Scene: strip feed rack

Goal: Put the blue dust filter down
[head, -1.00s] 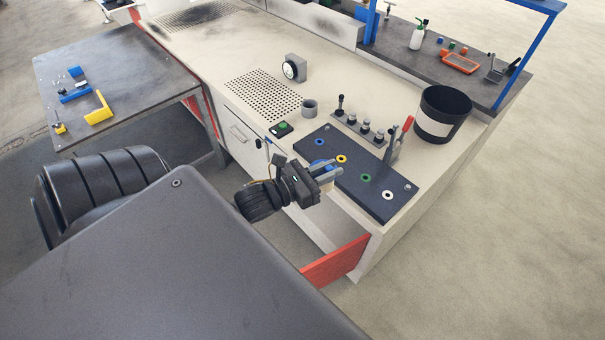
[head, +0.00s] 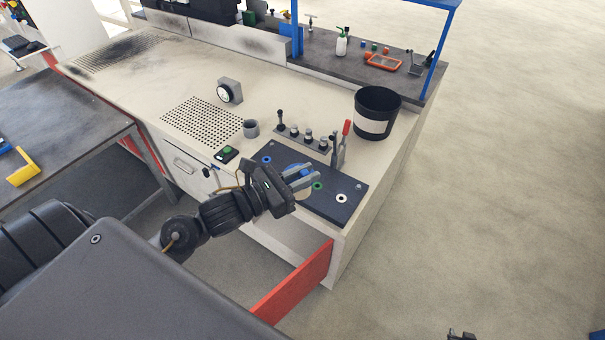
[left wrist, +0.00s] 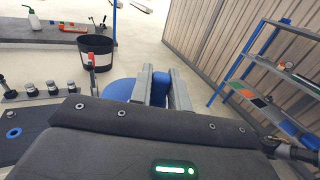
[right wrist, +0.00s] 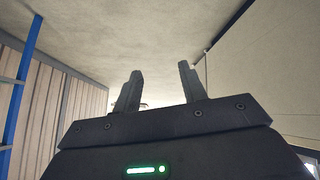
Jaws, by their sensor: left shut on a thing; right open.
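The blue dust filter (left wrist: 118,91) is a round blue piece, partly hidden by the fingers of my left gripper (left wrist: 161,88), which is shut on it. In the head view my left gripper (head: 306,177) holds the filter (head: 297,168) over the dark plate (head: 327,206) at the bench's near right corner. I cannot tell whether the filter touches the plate. My right gripper (right wrist: 157,88) is open and empty in its wrist view. In the head view only a small dark part of it (head: 462,335) shows at the bottom edge.
The plate has a blue ring (head: 267,160), green ring (head: 317,187) and white ring (head: 341,198). A red-handled clamp (head: 339,150), several knobs (head: 294,132) and a black bin (head: 377,112) stand behind it.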

